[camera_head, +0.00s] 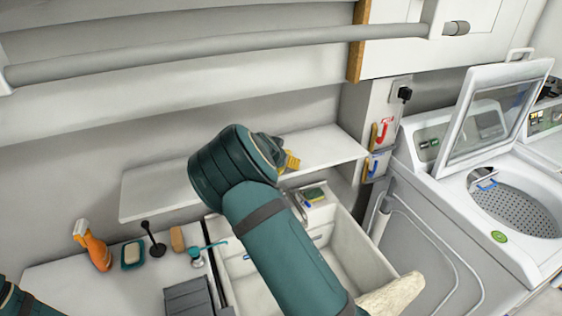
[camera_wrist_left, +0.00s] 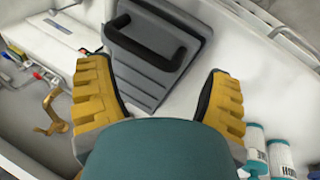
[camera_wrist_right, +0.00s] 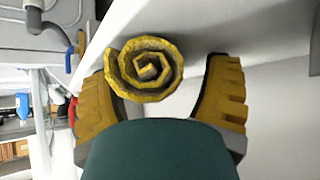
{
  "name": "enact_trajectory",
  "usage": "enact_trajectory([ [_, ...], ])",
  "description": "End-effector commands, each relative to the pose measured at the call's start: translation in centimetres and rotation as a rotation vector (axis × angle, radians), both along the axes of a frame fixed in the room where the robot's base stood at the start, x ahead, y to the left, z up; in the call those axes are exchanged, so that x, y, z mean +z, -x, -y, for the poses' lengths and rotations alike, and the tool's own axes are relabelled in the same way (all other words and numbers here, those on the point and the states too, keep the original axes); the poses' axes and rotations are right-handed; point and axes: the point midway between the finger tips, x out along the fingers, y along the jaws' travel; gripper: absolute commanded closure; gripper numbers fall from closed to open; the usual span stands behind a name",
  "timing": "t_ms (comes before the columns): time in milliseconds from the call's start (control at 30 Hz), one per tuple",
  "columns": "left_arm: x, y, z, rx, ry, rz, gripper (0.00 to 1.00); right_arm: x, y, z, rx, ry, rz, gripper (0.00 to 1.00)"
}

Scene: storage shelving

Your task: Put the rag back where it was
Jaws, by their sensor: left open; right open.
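A rolled yellow and grey cloth (camera_wrist_right: 145,70), which looks like the rag, shows as a spiral in the right wrist view. It lies between the fingers of my right gripper (camera_wrist_right: 163,72), nearer the left finger. The gripper is open; I cannot tell whether a finger touches the roll. In the head view my right gripper (camera_head: 286,158) is over the white shelf (camera_head: 150,195) above the sink, mostly hidden behind my arm, and the roll cannot be made out. My left gripper (camera_wrist_left: 162,70) is open and empty in its wrist view, facing a grey object with a black handle (camera_wrist_left: 150,50).
The sink (camera_head: 345,245) is under my right arm, with a pale cloth-like thing (camera_head: 395,295) at its front edge. An orange spray bottle (camera_head: 95,248) and a soap dish (camera_head: 132,254) stand left. A washer with raised lid (camera_head: 500,105) stands right. A rail (camera_head: 220,48) crosses above.

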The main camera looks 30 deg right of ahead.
Motion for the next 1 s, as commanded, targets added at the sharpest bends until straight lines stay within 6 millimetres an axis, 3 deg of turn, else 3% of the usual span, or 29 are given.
enact_trajectory([
  [200, 0.6, 0.0, 0.0, 0.0, 0.001, 0.0, 0.2, 0.5, 0.0, 0.0, 0.0, 0.0, 0.0, 0.23],
  [700, -0.2, 0.0, 0.0, 0.0, 0.0, 0.0, 0.2, 7.0, 4.4, -5.2, 0.002, -0.001, 0.002, 0.23],
  [1000, -0.2, 0.0, 0.0, 0.0, 0.0, 0.0, 0.2, 8.7, 5.6, -6.5, 0.001, 0.0, 0.001, 0.23],
])
